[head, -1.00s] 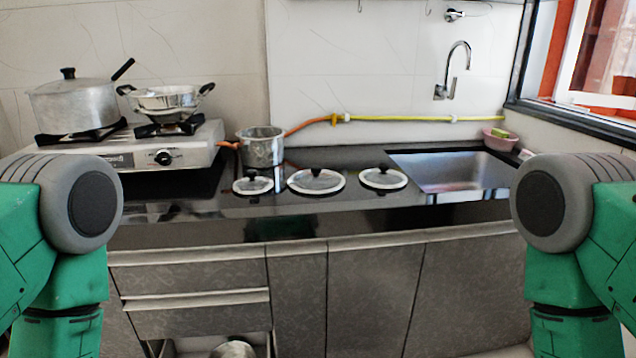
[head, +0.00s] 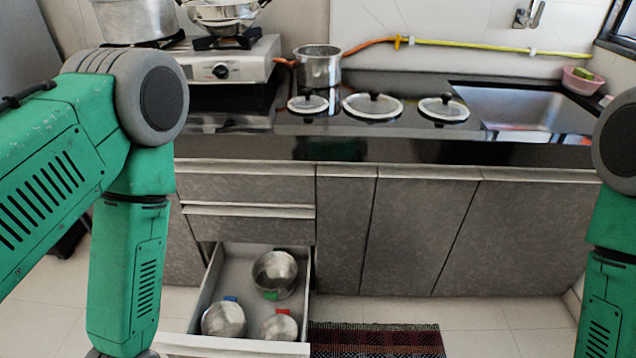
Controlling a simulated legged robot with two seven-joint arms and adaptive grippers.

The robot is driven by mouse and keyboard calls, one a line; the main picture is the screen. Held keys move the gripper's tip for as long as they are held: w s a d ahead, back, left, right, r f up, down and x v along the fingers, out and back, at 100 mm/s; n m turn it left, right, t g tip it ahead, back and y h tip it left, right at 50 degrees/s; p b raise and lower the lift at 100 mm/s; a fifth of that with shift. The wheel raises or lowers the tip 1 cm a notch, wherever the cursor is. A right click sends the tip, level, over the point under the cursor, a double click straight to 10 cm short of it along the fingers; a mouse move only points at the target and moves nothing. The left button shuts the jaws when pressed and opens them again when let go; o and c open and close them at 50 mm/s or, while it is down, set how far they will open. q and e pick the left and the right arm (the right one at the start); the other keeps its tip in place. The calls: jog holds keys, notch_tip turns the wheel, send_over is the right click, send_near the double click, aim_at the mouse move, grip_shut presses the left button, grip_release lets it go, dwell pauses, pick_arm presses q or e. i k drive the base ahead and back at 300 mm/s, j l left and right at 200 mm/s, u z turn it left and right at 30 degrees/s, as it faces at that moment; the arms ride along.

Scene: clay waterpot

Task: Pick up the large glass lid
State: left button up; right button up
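Three glass lids with pale rims and dark knobs lie in a row on the black counter (head: 420,145). The middle one is the largest glass lid (head: 372,107). A small lid (head: 308,104) lies to its left and a medium lid (head: 443,109) to its right. All three lie apart. Both my arms are in view at the left and right sides, far from the lids. My grippers are outside the picture, so their state is hidden.
A steel pot (head: 318,67) stands behind the small lid. A gas stove (head: 232,62) holds pots at left, and a sink (head: 530,108) is at right. An open lower drawer (head: 208,290) with several metal pots sticks out below. A mat (head: 375,340) lies on the floor.

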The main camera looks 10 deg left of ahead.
aim_at(372, 105)
jog(key=i+l, duration=0.4)
jog(key=i+l+u, duration=0.1)
jog(key=i+l, duration=0.25)
jog(key=l, duration=0.2)
